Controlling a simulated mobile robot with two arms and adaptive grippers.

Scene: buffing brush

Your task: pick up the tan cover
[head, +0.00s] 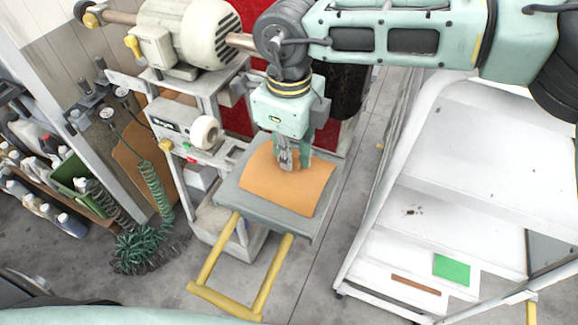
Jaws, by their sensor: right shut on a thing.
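The tan cover (275,190) is a curved orange-tan sheet lying on the grey seat top of a stool (232,193) in the middle of the head view. My right gripper (287,165) points down at the cover's upper middle, its fingers shut on the cover. The fingers hide the spot they grip. The cover seems to rest on or just over the seat; I cannot tell if there is a gap. At the lower edge a pale green part of my own body shows, but my left gripper does not.
A buffing machine (190,35) on a white stand is behind and left. Yellow legs (238,262) extend from the stool towards me. White steps (450,150) stand at the right. A shelf with bottles and a green bin (72,175) is at the left, near a coiled green hose (145,245).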

